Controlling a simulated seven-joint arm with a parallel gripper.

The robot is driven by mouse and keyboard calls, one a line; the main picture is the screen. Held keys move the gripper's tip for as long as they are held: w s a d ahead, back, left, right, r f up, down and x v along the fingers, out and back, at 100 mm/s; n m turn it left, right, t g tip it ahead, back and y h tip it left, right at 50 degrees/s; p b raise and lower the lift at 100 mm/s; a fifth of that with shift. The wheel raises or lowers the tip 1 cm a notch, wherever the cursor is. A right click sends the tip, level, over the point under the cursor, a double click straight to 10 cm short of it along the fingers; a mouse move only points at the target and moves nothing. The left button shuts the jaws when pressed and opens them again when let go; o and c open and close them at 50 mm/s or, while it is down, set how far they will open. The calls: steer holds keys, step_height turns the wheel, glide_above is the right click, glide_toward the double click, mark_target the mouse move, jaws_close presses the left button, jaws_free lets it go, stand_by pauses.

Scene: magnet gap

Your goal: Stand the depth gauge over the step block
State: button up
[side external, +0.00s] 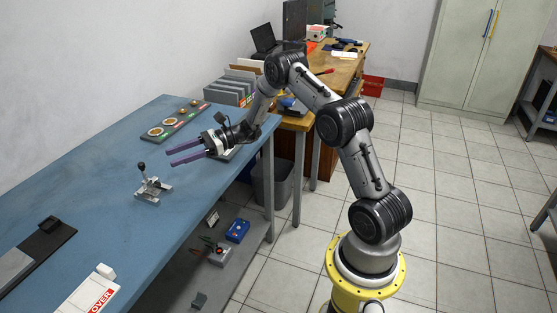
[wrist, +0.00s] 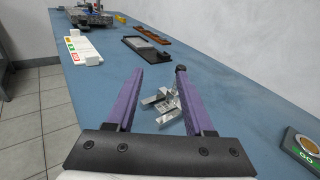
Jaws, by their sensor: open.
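A small bright-metal assembly with a black knob on an upright stem (side external: 150,188) stands on the blue bench. It looks like the depth gauge and step block close together, but I cannot tell where one ends and the other begins. In the wrist view its silvery blocks (wrist: 163,99) show between my fingers, and the black knob appears by the right fingertip. My gripper (side external: 170,156) has long purple fingers, spread apart with nothing held. It is above the bench, to the right of and behind the metal assembly in the side view. The fingers also show in the wrist view (wrist: 160,74).
A black tray with a grey plate (side external: 40,246) and a white block marked "OVER" (side external: 88,292) lie at the near left. A dark panel with round dials (side external: 172,125) lies near the back wall. Bare blue bench surrounds the metal assembly.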

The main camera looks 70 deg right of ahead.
steer(key=s+a+r+n+g+h, duration=0.2)
steer(key=s+a+r+n+g, duration=0.2)
steer(key=s+a+r+n, duration=0.3)
steer(key=s+a+r+n+g+h, duration=0.1)
steer(key=s+a+r+n+g, duration=0.35)
steer(key=s+a, duration=0.35)
steer(key=s+d+r+n+t+h, duration=0.1)
steer(key=s+d+n+h, duration=0.2)
steer(key=s, duration=0.8)
steer(key=s+d+r+n+t+h, duration=0.1)
steer(key=s+d+n+t+h, duration=0.1)
steer(key=s+n+h, duration=0.5)
steer(key=s+d+n, duration=0.1)
steer(key=s+n, duration=0.2)
steer(key=s, duration=0.1)
steer(key=shift+d, duration=0.2)
